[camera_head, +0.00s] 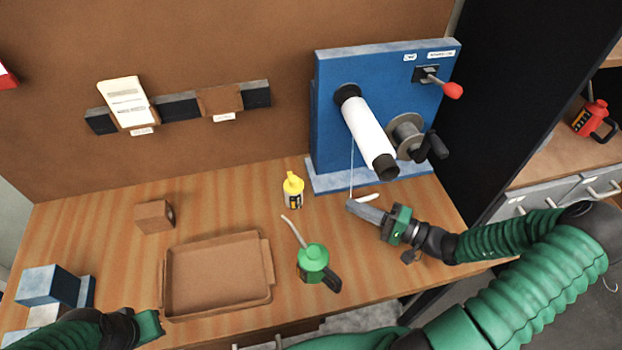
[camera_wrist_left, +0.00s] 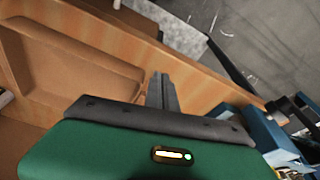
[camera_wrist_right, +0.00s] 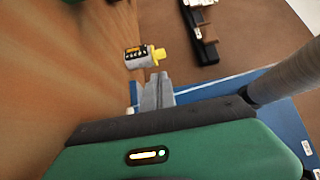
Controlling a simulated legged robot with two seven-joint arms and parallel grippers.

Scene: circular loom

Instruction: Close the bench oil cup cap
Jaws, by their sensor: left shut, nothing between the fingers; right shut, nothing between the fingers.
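A small bottle with a yellow cap and a dark label (camera_head: 292,191) stands on the wooden bench; it also shows in the right wrist view (camera_wrist_right: 142,56). A green oil can with a thin spout (camera_head: 312,262) stands nearer the front. I cannot tell which part is named the oil cup cap, or whether the yellow cap is fully seated. My right gripper (camera_head: 352,206) is shut and empty, to the right of the bottle and apart from it, in front of the blue machine. My left gripper is at the lower left; its shut, empty fingers show in the left wrist view (camera_wrist_left: 162,90).
An empty brown tray (camera_head: 268,262) lies at the bench's middle left, with a small brown box (camera_head: 154,216) behind it. The blue machine (camera_head: 330,115) with a white roll (camera_head: 368,128) stands at the back right. A short white rod (camera_head: 368,197) lies by my right fingers.

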